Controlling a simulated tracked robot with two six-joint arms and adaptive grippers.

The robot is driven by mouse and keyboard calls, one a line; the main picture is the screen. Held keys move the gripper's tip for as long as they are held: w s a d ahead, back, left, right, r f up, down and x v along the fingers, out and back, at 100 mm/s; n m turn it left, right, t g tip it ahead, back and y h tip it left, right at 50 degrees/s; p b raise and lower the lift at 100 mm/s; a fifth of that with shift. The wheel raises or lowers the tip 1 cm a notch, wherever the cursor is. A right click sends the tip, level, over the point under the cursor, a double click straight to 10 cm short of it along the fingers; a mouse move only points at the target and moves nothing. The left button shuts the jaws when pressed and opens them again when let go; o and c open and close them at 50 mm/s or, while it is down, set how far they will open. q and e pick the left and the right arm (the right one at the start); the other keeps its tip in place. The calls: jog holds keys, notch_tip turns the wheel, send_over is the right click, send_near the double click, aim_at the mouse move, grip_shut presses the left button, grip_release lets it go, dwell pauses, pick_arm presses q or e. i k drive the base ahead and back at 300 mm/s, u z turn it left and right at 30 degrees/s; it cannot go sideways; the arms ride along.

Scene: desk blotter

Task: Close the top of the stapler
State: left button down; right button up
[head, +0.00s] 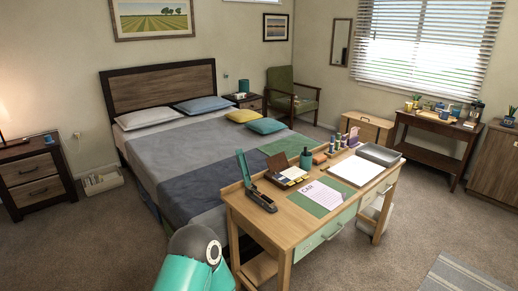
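The stapler stands near the left end of the wooden desk in the head view. Its teal top (243,167) is swung up steeply, so the stapler is open. Its dark base (262,199) lies on the desktop. Neither of my grippers shows in this view. A teal and grey link of my own arm shows at the bottom, in front of the desk's left end, with nothing of a gripper visible on it.
The wooden desk (285,222) also holds a green blotter (304,202) with a printed sheet (319,194), a brown organizer (285,177), a dark green bottle (306,159) and a grey tray (379,154). A bed (190,160) stands behind.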

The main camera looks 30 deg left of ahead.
aim_at(241, 158)
jog(key=u, duration=0.1)
jog(key=i, duration=0.8)
jog(key=u, duration=0.7)
